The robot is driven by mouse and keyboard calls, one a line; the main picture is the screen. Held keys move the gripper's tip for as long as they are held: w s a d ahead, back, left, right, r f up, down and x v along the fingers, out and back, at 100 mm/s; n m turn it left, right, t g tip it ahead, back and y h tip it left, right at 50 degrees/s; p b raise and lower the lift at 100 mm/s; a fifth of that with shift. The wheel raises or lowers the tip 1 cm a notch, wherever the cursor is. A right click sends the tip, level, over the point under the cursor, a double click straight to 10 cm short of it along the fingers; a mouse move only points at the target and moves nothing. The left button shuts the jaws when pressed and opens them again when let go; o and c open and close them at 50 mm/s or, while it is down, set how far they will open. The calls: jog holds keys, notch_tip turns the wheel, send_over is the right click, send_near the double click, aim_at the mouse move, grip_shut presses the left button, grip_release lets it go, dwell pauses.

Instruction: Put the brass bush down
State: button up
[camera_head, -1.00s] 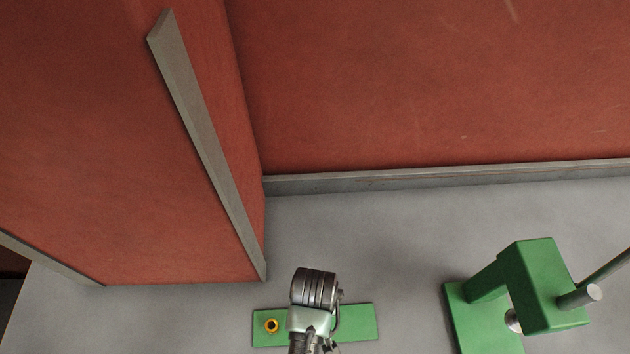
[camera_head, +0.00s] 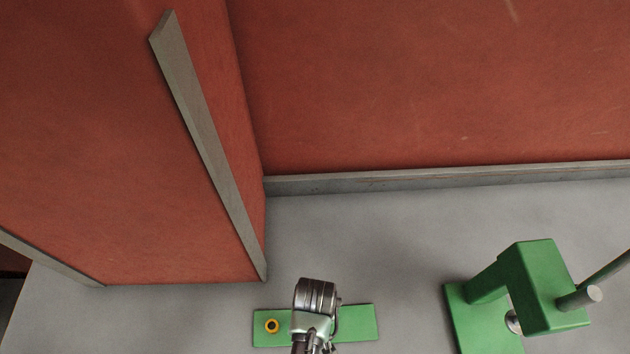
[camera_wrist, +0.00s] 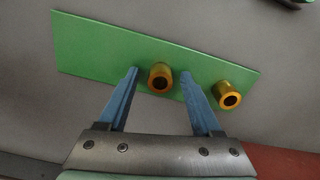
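A brass bush (camera_wrist: 160,77) stands on the green plate (camera_wrist: 100,45) between the two blue fingers of my gripper (camera_wrist: 159,75) in the wrist view. A gap shows on each side of the bush, so the fingers are open around it and not touching it. A second brass bush (camera_wrist: 229,95) stands on the plate outside the right finger. In the head view one bush (camera_head: 271,326) shows near the left end of the plate (camera_head: 360,322). My wrist hides the other bush and my fingers there.
A green press-like stand (camera_head: 540,285) with a lever stands on the grey bench (camera_head: 400,230) at the right. Red walls with grey edge strips rise at the left and back. The bench between plate and stand is clear.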

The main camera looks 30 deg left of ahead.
jog(key=shift+r, duration=0.1)
notch_tip(320, 180, up, 12)
dwell(0.6)
jog(key=shift+r, duration=0.1)
jog(key=w+a+r+m+t+y, duration=0.2)
jog(key=w+r+t, duration=0.4)
jog(key=w+r, duration=0.6)
jog(key=w+d+r+m+t, duration=0.15)
jog(key=w+r+t, duration=0.35)
jog(key=r, duration=0.6)
jog(key=w+d+r+m+t, duration=0.1)
jog(key=w+d+r+t, duration=0.15)
jog(key=w+r, duration=0.6)
jog(key=s+d+r+m+t, duration=0.1)
jog(key=s+d+r+t, duration=0.15)
jog(key=r, duration=0.65)
jog(key=s+d+r+m+t, duration=0.1)
jog(key=r+t, duration=0.3)
jog(key=r, duration=0.6)
jog(key=s+d+r+m+t+h, duration=0.1)
jog(key=s+d+r+t, duration=0.1)
jog(key=s+r, duration=0.3)
jog(key=s+d+r+m+t+h, duration=0.1)
jog(key=s+r+t, duration=0.4)
jog(key=r, duration=0.7)
jog(key=shift+s+d, duration=0.6)
jog(key=shift+s, duration=0.05)
